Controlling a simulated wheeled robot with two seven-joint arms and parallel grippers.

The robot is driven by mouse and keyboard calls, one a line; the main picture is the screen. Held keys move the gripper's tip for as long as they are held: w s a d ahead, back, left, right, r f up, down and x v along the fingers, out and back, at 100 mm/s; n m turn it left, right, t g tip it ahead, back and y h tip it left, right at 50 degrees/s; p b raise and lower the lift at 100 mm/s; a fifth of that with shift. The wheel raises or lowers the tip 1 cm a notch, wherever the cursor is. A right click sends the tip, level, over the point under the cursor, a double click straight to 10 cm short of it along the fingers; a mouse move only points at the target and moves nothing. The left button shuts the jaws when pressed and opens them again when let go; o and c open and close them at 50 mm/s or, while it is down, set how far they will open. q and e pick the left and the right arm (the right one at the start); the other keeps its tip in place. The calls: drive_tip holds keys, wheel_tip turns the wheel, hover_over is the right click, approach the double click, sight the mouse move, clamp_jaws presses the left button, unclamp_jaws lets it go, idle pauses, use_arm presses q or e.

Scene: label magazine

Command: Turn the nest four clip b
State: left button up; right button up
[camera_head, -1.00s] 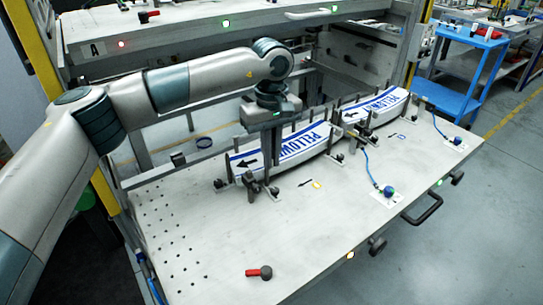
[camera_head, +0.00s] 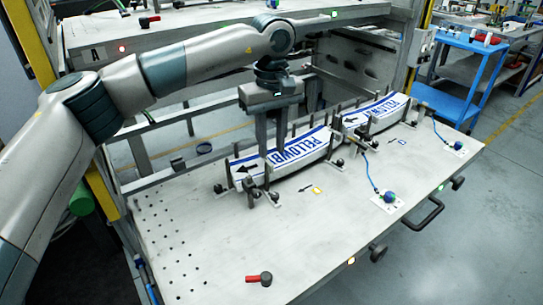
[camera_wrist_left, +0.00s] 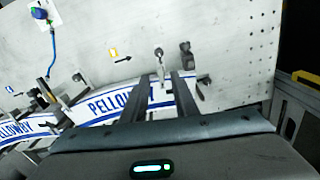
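Two curved white label stacks with blue lettering stand in rows of dark posts on the grey table: the near-left stack (camera_head: 300,150) and the far-right stack (camera_head: 380,112). Small dark clips sit along their front edges, including a clip (camera_head: 272,191) at the near-left stack, also in the left wrist view (camera_wrist_left: 159,62). I cannot tell which one is nest four clip b. My left gripper (camera_head: 272,152) points down over the near-left stack. My right gripper is not in view.
A red-handled lever (camera_head: 260,274) lies on the table front. Blue knobs with cables (camera_head: 389,191) stand to the right. A shelf (camera_head: 200,30) overhangs the back, and a blue cart (camera_head: 460,75) is beyond. The table's left front is mostly clear.

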sight(272, 166)
use_arm(q)
wheel_tip(272, 166, up, 12)
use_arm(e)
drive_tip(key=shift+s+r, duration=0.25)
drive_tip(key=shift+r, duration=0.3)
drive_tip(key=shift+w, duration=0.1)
